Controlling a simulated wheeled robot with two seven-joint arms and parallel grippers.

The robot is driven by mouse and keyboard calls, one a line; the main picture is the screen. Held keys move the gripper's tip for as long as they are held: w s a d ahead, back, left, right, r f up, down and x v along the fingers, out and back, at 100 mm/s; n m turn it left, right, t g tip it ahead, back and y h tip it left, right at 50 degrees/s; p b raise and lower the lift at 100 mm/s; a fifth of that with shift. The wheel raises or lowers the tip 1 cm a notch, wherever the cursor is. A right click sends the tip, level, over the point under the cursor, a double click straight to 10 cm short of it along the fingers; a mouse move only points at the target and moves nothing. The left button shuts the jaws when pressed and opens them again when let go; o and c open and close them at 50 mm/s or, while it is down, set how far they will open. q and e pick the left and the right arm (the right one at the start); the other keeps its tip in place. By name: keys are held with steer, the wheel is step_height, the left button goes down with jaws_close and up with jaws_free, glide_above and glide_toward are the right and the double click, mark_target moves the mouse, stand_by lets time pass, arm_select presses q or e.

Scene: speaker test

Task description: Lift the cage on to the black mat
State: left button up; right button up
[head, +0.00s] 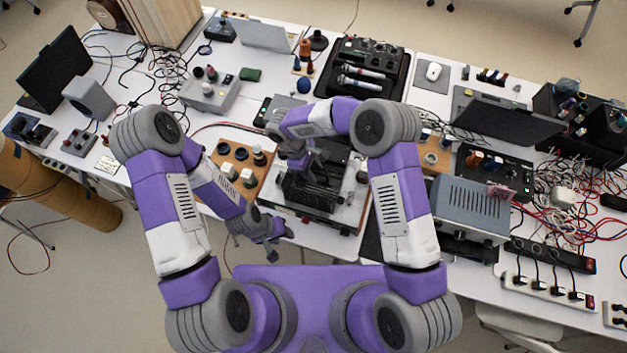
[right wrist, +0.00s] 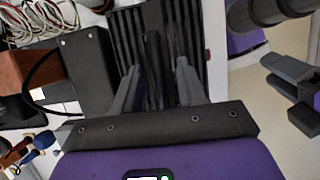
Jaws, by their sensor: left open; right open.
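The cage (head: 312,190) is a dark box with ribbed, slatted sides. My left gripper (head: 273,246) is open and empty, in front of the table edge. A black mat (head: 372,238) shows partly beside my right forearm.
A wooden board with knobs (head: 232,160) stands left of the cage. A black case with microphones (head: 365,70) lies behind. The table is crowded.

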steer(key=shift+s+f, duration=0.15)
steer(key=shift+s, duration=0.05)
steer(key=shift+w, duration=0.15)
steer(key=shift+c, duration=1.1)
jaws_close()
